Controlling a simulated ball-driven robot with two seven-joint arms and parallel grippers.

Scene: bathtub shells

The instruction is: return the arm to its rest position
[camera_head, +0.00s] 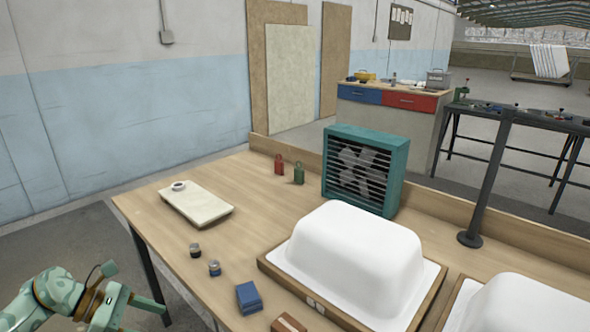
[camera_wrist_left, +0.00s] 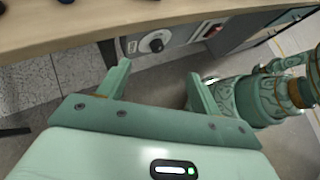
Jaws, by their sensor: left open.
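My left gripper (camera_head: 140,303) is low at the left of the head view, beside the workbench (camera_head: 165,265) and off its left edge. In the left wrist view the same gripper (camera_wrist_left: 158,72) has its two green fingers apart, with nothing between them. The bench edge (camera_wrist_left: 175,24) runs across the top of that view, apart from the fingers. A patterned green arm link of mine shows at the right there. My right gripper does not show.
On the bench are two white tub shells (camera_head: 355,250) (camera_head: 520,305) on wooden frames, a teal fan heater (camera_head: 362,170), a pale slab (camera_head: 197,207), small jars (camera_head: 214,268) and a blue block (camera_head: 249,298). Floor (camera_head: 60,245) left of the bench is clear.

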